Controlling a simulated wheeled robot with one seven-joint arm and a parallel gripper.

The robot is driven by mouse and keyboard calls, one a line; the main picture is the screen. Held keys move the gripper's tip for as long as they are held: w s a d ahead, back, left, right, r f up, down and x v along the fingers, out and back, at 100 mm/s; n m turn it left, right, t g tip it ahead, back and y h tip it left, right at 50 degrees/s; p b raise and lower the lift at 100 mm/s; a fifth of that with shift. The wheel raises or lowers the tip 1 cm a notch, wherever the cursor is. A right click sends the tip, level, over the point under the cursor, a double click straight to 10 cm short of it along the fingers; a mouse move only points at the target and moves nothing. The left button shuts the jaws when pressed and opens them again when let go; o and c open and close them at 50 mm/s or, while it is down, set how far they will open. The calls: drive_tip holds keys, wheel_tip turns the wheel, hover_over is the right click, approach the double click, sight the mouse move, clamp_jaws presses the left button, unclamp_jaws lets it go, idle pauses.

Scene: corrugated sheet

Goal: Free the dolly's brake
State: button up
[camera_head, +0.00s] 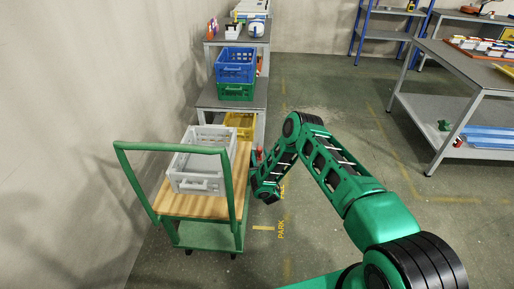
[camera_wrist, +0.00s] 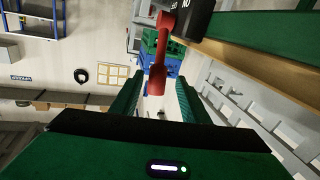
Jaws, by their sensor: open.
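The dolly (camera_head: 210,237) has a green frame, a tall push handle and a wooden deck, and stands left of centre in the head view. A small red brake lever (camera_head: 258,153) shows at its right side, partly hidden by my arm. In the wrist view the red lever (camera_wrist: 157,80) runs from a black housing (camera_wrist: 196,18) with partly legible lettering. My gripper (camera_wrist: 156,90) is open, with one green finger on each side of the lever's end in the picture. I see no clear contact. In the head view my arm mostly hides the gripper.
A grey crate (camera_head: 201,183) sits on the dolly's deck. A shelf (camera_head: 207,96) behind holds blue (camera_head: 235,66) and green (camera_head: 235,92) crates. A wall is close on the left. A workbench (camera_head: 425,108) stands at the right. Floor between is clear, marked PARK (camera_head: 281,229).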

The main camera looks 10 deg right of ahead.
drive_tip(key=w, duration=0.7)
drive_tip(key=shift+d, duration=0.4)
